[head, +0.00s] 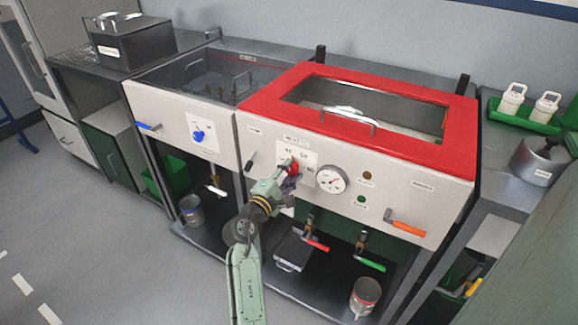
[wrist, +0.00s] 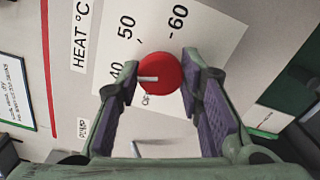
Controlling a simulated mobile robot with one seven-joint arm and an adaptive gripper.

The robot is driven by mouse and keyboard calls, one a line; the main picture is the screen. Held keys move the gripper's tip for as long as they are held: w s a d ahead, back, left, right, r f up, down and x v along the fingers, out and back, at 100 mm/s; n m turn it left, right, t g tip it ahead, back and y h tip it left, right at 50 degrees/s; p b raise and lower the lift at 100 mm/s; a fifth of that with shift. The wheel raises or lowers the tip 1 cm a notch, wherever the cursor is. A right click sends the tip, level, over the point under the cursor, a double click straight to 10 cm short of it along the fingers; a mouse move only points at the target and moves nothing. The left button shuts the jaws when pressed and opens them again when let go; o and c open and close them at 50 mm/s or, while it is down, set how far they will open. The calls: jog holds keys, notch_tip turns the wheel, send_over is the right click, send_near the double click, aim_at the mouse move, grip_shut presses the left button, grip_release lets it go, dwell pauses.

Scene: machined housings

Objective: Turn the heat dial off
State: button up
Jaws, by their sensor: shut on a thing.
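The heat dial is a round red knob (head: 293,168) on a white scale plate (head: 309,158) on the front of the red-rimmed unit. In the wrist view the dial (wrist: 165,72) shows a white pointer line directed left, toward the 40 mark.
A round gauge (head: 331,179) sits just right of the dial. A black lever (head: 250,161) is to its left. An orange handle (head: 408,229) and red and green valve handles (head: 370,264) stick out nearby. A blue knob (head: 198,135) is on the left unit.

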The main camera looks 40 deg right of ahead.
jog(key=n, duration=0.3)
jog(key=shift+n, duration=0.4)
jog(key=n, duration=0.3)
jog(key=shift+n, duration=0.3)
jog(key=n, duration=0.6)
jog(key=shift+n, duration=0.3)
jog(key=o, duration=1.2)
jog(key=shift+c, duration=0.2)
jog(key=v, duration=1.2)
jog(key=shift+w, duration=0.15)
